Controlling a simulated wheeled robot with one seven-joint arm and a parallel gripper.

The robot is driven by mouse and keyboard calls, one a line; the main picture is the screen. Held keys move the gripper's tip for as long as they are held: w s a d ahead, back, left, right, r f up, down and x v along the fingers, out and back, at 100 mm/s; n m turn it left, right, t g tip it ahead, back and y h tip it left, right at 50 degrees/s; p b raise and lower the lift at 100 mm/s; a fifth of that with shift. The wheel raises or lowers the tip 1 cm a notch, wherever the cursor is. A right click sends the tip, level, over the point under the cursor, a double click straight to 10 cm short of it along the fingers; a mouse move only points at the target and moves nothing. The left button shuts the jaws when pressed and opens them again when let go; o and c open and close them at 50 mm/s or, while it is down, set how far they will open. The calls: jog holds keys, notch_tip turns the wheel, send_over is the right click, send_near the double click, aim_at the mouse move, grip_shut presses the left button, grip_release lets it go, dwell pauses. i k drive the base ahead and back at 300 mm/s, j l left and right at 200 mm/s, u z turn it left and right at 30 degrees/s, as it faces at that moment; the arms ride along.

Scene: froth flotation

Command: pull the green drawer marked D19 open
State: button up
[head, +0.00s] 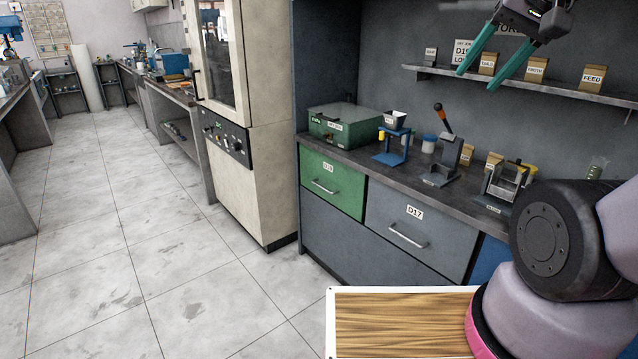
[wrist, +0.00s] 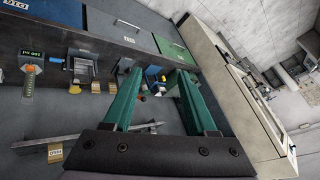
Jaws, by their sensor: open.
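The green drawer (head: 346,193) is at the left end of the bench front in the head view and looks shut. Its small white label (head: 328,167) is hard to read. Its silver bar handle (head: 325,187) is in plain view. In the wrist view the picture is turned, and the green drawer (wrist: 168,50) is near the top centre. My gripper (head: 477,82) is open and empty, with two teal fingers. It is high in front of the wall shelf, well above and to the right of the drawer. The fingers (wrist: 160,72) also show in the wrist view.
A grey drawer marked D17 (head: 430,238) is right of the green one. The bench top (head: 375,163) holds a green case (head: 345,125) and several small devices. A cream cabinet (head: 262,160) stands at left. A wooden board (head: 400,325) is in front. The tiled floor at left is clear.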

aim_at(345, 186)
jog(key=u, duration=0.25)
jog(key=i+j+u, duration=0.2)
jog(key=i, duration=0.25)
jog(key=i+j+u, duration=0.1)
jog(key=i+u, duration=0.15)
jog(key=i, duration=0.25)
